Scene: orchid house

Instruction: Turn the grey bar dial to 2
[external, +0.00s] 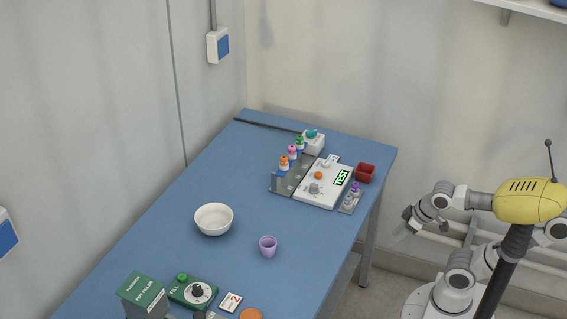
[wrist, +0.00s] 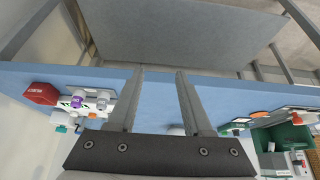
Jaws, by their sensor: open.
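A white panel (external: 325,183) lies on the far part of the blue table, with a lit green display. A grey knob (external: 314,188) sits on it, near an orange knob. A green unit (external: 181,290) near the front carries a dark dial (external: 197,291) on a white round face. A card marked 2 (external: 231,302) lies beside it. I cannot tell where either dial points. My gripper (external: 403,229) is open and empty, off the table's right side, apart from both dials. Its open fingers (wrist: 159,73) show in the wrist view, with the table edge behind them.
The blue table (external: 180,220) holds a white bowl (external: 213,219), a purple cup (external: 268,246), a dark red box (external: 365,173) and several coloured-capped bottles (external: 292,153). A green carton (external: 143,295) stands at the front. The table's middle is mostly clear. Walls stand behind it.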

